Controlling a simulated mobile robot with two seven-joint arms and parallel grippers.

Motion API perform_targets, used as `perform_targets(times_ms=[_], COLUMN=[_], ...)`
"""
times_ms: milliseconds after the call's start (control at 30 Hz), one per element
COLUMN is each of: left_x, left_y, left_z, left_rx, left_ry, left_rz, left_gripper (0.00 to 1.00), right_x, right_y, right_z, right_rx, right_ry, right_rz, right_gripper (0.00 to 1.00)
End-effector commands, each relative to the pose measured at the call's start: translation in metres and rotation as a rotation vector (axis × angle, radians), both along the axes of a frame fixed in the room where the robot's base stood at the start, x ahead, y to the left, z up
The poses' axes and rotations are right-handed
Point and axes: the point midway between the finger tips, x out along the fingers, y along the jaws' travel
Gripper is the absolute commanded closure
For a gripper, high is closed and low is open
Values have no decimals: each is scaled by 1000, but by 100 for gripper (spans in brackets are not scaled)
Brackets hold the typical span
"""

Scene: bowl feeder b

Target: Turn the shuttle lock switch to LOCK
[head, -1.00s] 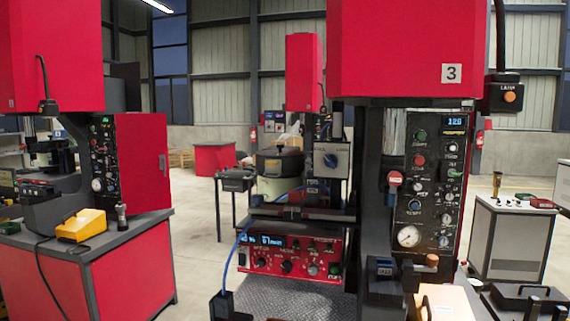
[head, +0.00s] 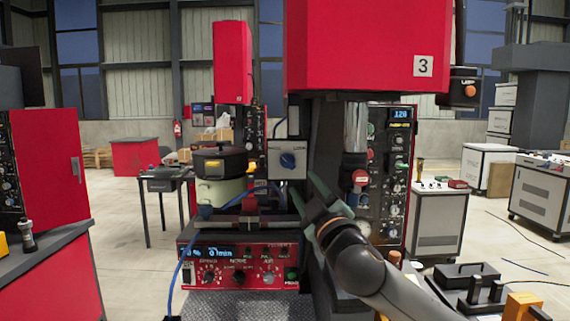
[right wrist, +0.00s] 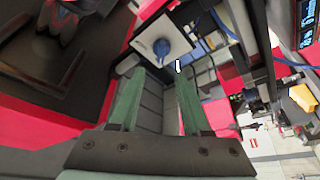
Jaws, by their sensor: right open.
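The shuttle lock switch is a blue round knob (head: 288,160) on a pale square plate with small lettering above it, left of the press column. In the right wrist view the blue knob (right wrist: 161,47) sits just beyond the fingertips, on its white plate (right wrist: 180,34). Which way the knob points is not clear. My right gripper (head: 301,181) has green fingers, is open and empty, and is just below and right of the switch in the head view. In the right wrist view its two fingers (right wrist: 160,72) are apart, with the knob ahead. My left gripper is not in view.
The red control box (head: 240,262) stands below the switch. The bowl feeder (head: 221,175) is left of it, with a blue cable running nearby. The dark press column and its gauge panel (head: 396,175) are close on the right. Open floor lies to the left.

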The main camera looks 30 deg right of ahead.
Motion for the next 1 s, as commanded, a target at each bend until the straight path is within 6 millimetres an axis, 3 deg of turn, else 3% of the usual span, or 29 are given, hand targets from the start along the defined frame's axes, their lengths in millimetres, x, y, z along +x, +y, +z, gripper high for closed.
perform_targets(times_ms=[200, 500, 1000], left_x=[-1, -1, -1], left_y=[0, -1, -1], left_z=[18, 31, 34], left_rx=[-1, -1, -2], left_ry=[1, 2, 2], left_rz=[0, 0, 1], left_gripper=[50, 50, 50], right_x=[39, 77, 88], right_y=[-11, -21, -24], right_z=[15, 25, 25], right_rx=[3, 2, 1], right_ry=[1, 0, 1], right_rz=[-1, 1, 2], right_gripper=[52, 52, 54])
